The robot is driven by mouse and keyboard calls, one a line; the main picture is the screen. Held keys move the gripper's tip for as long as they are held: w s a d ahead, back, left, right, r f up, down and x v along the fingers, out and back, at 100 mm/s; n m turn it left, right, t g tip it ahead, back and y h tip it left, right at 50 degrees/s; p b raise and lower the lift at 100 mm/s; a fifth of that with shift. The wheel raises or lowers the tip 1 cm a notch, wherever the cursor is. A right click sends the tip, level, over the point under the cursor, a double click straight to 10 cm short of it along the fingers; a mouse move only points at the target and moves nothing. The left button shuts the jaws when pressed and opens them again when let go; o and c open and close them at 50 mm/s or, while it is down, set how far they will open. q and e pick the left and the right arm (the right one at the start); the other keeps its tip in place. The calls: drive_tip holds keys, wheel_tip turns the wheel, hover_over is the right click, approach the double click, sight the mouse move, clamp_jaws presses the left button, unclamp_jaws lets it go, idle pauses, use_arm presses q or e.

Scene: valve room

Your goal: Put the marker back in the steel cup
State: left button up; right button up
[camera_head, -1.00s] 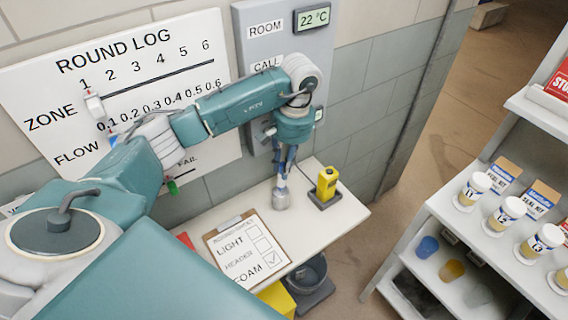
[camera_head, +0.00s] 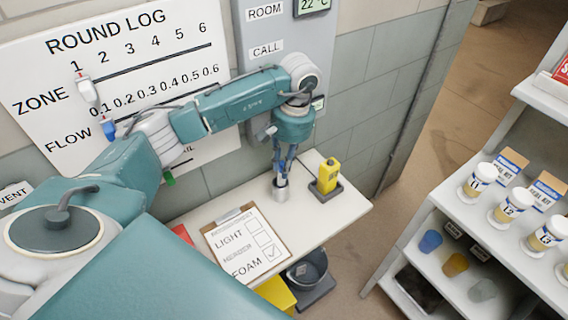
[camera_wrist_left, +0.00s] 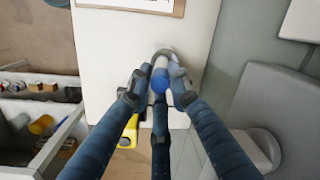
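The steel cup (camera_head: 282,194) stands on the white table, between the clipboard and the yellow device. My left gripper (camera_head: 281,180) is right above it, with its fingertips at the cup's mouth. In the left wrist view, the dark blue fingers of my left gripper (camera_wrist_left: 159,82) close around the marker (camera_wrist_left: 159,80), whose round blue end shows between the tips. The grey rim of the steel cup (camera_wrist_left: 166,53) curves just beyond it. The marker's lower part is hidden, so I cannot tell how deep it sits in the cup. My right gripper is not in view.
A yellow device (camera_head: 328,176) in a dark base stands close right of the cup. A clipboard (camera_head: 246,244) lies to the left. The wall behind carries a round-log board (camera_head: 130,75) and a grey panel (camera_head: 262,30). A shelf (camera_head: 470,222) with jars stands at right.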

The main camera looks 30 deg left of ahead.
use_arm(q)
drive_tip(key=o, duration=0.4)
drive_tip(key=shift+r, duration=0.1)
wheel_tip(320, 180, up, 12)
drive_tip(key=w+d, duration=0.1)
drive_tip(key=shift+f, duration=0.25)
idle(0.7)
